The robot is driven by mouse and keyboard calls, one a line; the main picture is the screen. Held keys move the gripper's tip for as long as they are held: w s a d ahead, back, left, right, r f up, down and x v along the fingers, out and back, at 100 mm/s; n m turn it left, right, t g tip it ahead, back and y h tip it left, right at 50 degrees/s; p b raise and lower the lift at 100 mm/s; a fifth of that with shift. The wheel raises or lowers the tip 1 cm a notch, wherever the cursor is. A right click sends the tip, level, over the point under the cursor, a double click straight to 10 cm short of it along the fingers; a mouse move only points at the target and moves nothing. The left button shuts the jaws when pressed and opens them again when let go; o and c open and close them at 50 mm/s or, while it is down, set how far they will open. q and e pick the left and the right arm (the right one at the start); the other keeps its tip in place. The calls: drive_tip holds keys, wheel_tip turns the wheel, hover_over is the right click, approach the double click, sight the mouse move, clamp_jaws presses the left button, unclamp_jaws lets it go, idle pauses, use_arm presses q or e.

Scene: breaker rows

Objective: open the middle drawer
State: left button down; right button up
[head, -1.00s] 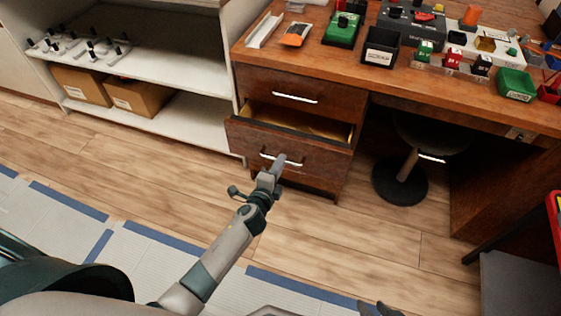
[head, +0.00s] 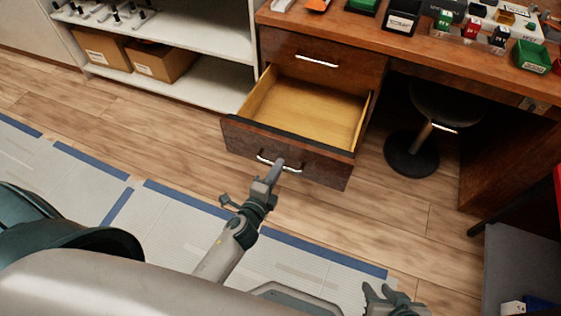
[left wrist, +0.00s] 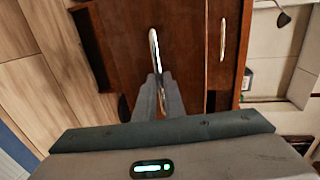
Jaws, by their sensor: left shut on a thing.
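The middle drawer (head: 310,112) of the wooden desk stands well pulled out in the head view, and its pale inside looks empty. Its dark front carries a silver bar handle (head: 280,164). My left gripper (head: 275,170) is shut on that handle. In the left wrist view the fingers (left wrist: 162,92) close on the lower end of the handle (left wrist: 154,50). My right gripper (head: 385,297) is at the bottom edge of the head view, far from the drawer, and partly cut off; its jaw state is unclear.
The drawer above (head: 320,57) is closed. A round stool (head: 412,155) stands under the desk to the right. A white shelf (head: 205,85) with cardboard boxes (head: 160,60) is at the left. Wooden floor in front of the drawer is clear.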

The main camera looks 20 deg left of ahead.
drive_tip(key=shift+s, duration=0.1)
use_arm(q)
drive_tip(key=c, duration=1.9)
unclamp_jaws()
drive_tip(key=shift+o, duration=0.2)
drive_tip(key=shift+s, duration=0.2)
drive_tip(key=v, duration=1.7)
drive_tip(key=shift+b, duration=0.45)
use_arm(e)
drive_tip(key=shift+a+r+t+y, duration=0.1)
drive_tip(key=shift+a+t+y, duration=0.2)
drive_tip(key=shift+a, duration=0.45)
drive_tip(key=shift+w+d, duration=0.15)
drive_tip(key=shift+w, duration=0.05)
